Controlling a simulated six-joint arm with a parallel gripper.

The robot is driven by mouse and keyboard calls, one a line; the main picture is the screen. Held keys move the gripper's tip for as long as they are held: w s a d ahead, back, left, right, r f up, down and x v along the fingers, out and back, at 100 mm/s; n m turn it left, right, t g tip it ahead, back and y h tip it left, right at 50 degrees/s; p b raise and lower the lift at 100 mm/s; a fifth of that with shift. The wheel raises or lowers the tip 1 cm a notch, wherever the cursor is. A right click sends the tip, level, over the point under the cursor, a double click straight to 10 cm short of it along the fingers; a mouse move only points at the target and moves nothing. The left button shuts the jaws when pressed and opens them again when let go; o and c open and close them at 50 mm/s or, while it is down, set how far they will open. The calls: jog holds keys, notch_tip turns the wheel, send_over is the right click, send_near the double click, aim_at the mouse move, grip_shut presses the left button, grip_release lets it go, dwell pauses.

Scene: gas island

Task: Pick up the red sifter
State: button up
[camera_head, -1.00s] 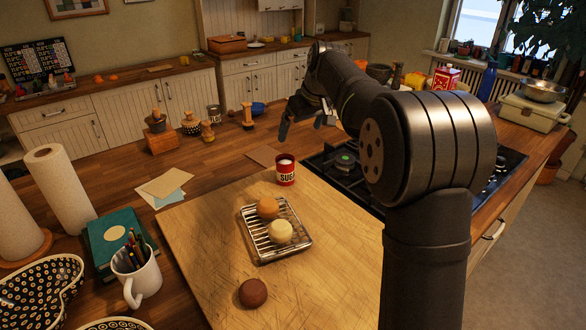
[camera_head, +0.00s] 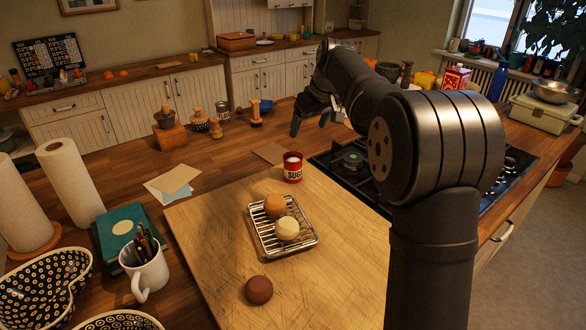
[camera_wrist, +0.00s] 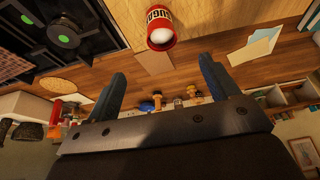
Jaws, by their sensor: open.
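The red sifter (camera_head: 292,169) is a small red can with a white "SUGAR" label and a pale top. It stands upright at the far edge of the wooden board (camera_head: 215,262). In the wrist view the sifter (camera_wrist: 161,28) appears at the top centre, upside down in the picture, beyond the fingers. My gripper (camera_head: 311,121) is open and empty, above and beyond the sifter in the head view. In the wrist view its blue-grey fingers (camera_wrist: 163,72) are spread wide with nothing between them. The gripper does not touch the sifter.
A wire rack (camera_head: 266,246) with two round pastries sits on the board; a brown ball (camera_head: 259,290) lies nearer. The black gas hob (camera_head: 335,172) is right of the sifter. A mug of pencils (camera_head: 146,272) and papers (camera_head: 172,181) are left. Wooden-handled stamps (camera_head: 255,115) stand behind.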

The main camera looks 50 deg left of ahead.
aim_at(293, 156)
jog(key=w+a+h, duration=0.1)
jog(key=a+h, duration=0.2)
jog(key=a, duration=0.2)
jog(key=f, duration=0.4)
jog(key=a+f, duration=0.1)
jog(key=f, duration=0.7)
jog(key=shift+s+a, duration=0.1)
jog(key=shift+a, duration=0.3)
jog(key=shift+s+a+f, duration=0.15)
jog(key=shift+a+f, duration=0.05)
jog(key=shift+f, duration=0.65)
jog(key=shift+s+a+f, duration=0.1)
jog(key=shift+a+f, duration=0.05)
jog(key=shift+f, duration=0.75)
jog(key=shift+s+a+f, duration=0.15)
jog(key=shift+a+f, duration=0.05)
jog(key=shift+f, duration=0.65)
jog(key=c, duration=0.9)
jog(key=shift+c, duration=0.3)
jog(key=shift+r, duration=0.15)
